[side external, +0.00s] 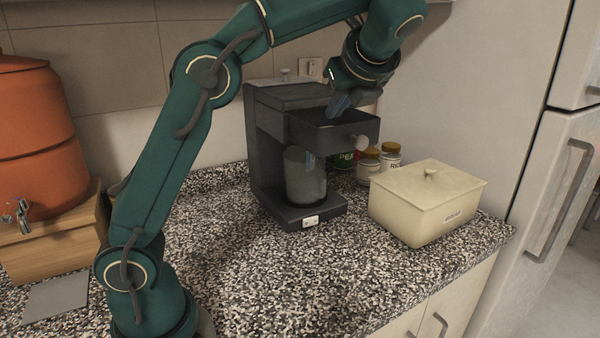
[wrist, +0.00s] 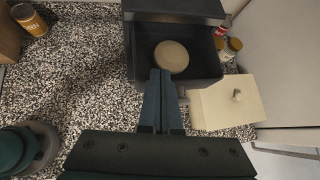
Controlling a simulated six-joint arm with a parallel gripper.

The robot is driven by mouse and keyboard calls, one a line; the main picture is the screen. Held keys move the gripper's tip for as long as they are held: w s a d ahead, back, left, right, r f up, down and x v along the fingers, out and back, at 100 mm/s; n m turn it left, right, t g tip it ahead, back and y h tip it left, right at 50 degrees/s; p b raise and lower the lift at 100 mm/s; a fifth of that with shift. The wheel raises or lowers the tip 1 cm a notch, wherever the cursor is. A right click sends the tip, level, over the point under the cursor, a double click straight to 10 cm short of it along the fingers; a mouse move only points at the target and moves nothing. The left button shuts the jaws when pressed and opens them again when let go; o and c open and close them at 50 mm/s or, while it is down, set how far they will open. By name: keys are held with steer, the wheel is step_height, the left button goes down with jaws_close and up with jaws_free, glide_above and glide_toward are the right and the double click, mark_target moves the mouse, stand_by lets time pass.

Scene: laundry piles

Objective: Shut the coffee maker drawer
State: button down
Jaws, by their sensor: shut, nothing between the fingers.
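The dark grey coffee maker (side external: 262,150) stands on the speckled counter with a glass carafe (side external: 304,175) in its lower bay. Its drawer (side external: 318,134) at the top is pulled out and has a round pale knob (side external: 361,142) on its front. In the wrist view the open drawer (wrist: 205,68) shows a round beige disc (wrist: 171,57) inside. My gripper (side external: 343,106) is shut and empty, pointing down over the drawer. In the wrist view its fingertips (wrist: 161,74) overlap the drawer's front part; whether they touch it I cannot tell.
A cream lidded box (side external: 425,212) stands right of the coffee maker, close to the drawer's front side. Jars (side external: 390,158) stand behind it. A fridge (side external: 545,190) is at the right, an orange water dispenser (side external: 38,140) at the left. The counter in front is clear.

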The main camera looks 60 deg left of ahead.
steer(key=s+d+f+n+t+y, duration=0.25)
steer(key=d+n+t, duration=0.25)
steer(key=d, duration=0.3)
steer(key=s+d+f+n+t+y, duration=0.1)
steer(key=d+f+n+t, duration=0.35)
steer(key=d, duration=0.35)
steer(key=s+a+x, duration=0.2)
steer(key=x, duration=1.1)
steer(key=shift+n, duration=0.45)
steer(key=shift+r, duration=0.1)
steer(key=a, duration=1.1)
steer(key=shift+a, duration=0.35)
